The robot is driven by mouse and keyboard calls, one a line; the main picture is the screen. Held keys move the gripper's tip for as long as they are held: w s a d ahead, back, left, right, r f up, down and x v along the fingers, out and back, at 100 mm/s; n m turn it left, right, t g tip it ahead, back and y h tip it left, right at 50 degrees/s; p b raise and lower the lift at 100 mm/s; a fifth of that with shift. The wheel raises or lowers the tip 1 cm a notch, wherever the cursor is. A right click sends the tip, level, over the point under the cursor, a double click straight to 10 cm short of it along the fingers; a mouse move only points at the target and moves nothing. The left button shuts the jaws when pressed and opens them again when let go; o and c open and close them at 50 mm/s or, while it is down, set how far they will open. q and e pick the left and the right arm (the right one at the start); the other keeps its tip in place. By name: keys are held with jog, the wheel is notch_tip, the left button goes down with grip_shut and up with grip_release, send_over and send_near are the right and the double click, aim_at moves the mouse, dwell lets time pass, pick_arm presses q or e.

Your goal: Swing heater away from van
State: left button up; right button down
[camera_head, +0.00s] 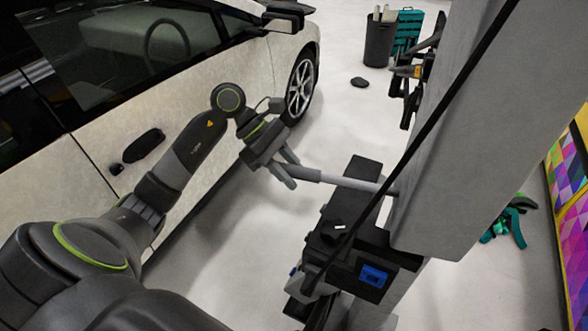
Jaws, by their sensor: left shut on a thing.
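The white van (130,105) fills the left side, with its dark windows, door handle and front wheel in view. The heater (470,150) is a large grey panel standing tilted on the right, apart from the van. A grey bar-shaped handle (345,182) sticks out from its left side toward the van. My left gripper (285,177) is shut on the free end of this handle, in the gap between van and heater. My right gripper is not in view.
A dark stand (362,238) with a blue part is below the heater. A dark bin (380,42) and a teal crate (407,32) stand at the back. Colourful patterned panels (572,200) edge the right. The pale floor (335,115) between van and heater is mostly clear.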

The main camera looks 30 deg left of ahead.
pick_arm(q)
jog(key=shift+s+a+f, duration=0.1)
jog(key=shift+s+f, duration=0.05)
jog(key=shift+s, duration=0.4)
jog(key=shift+o, duration=0.2)
jog(key=shift+s+r, duration=0.2)
jog(key=shift+s, duration=0.05)
dwell(0.3)
jog(key=o, duration=0.8)
jog(key=shift+o, duration=1.2)
jog(key=shift+a, duration=0.3)
jog(key=shift+d, duration=0.15)
